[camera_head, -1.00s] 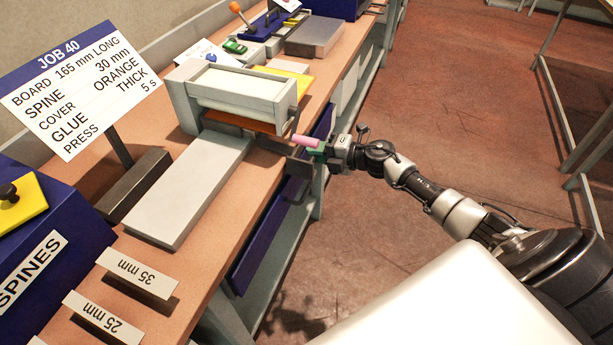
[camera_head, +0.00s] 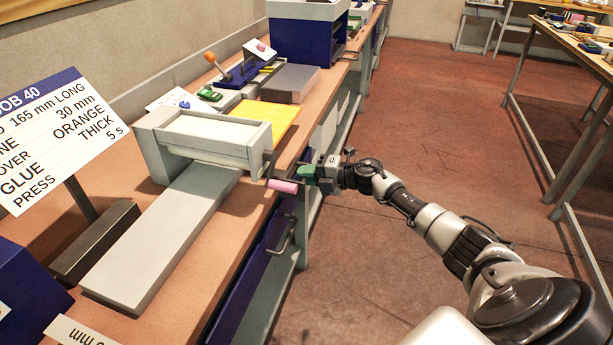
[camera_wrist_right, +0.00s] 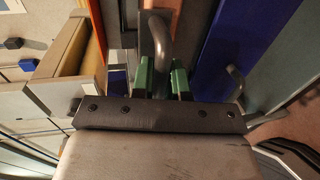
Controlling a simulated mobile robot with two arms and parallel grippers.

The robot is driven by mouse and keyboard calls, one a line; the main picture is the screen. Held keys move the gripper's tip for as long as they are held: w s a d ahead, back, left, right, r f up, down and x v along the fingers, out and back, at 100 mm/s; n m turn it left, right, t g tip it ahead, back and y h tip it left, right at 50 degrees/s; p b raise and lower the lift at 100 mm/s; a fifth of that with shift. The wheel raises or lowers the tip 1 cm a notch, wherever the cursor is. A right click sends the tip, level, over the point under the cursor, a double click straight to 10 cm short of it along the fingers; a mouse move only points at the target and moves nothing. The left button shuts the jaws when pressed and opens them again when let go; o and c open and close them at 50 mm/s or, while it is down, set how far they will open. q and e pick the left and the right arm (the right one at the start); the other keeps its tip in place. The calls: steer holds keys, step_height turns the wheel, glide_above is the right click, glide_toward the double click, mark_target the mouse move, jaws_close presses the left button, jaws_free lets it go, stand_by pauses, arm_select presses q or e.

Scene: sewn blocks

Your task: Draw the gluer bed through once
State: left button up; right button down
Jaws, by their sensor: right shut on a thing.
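The gluer (camera_head: 205,140) is a cream box on the bench. Its bed (camera_head: 160,240) is a long light-grey slab running out from under it to the front left. A dark crank with a pink grip (camera_head: 283,186) is at the gluer's right end. My right gripper (camera_head: 303,174), with green fingers, is beside the pink grip at the bench's edge. In the right wrist view the fingers are closed around a grey curved handle (camera_wrist_right: 160,45); I cannot tell which part it belongs to. A yellow-orange sheet (camera_head: 272,121) shows behind the gluer. My left gripper is not in view.
A blue drawer front (camera_head: 250,275) with a bar handle (camera_head: 289,236) is below the bench's edge. A job sign (camera_head: 50,130) stands at left on a dark base. A grey block (camera_head: 290,84) and blue cabinet (camera_head: 305,35) are farther back.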

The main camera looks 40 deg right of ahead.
steer(key=c, duration=1.1)
jaws_free()
steer(key=shift+c, duration=0.2)
steer(key=v, duration=1.1)
steer(key=shift+b, duration=0.4)
steer(key=shift+f, duration=0.1)
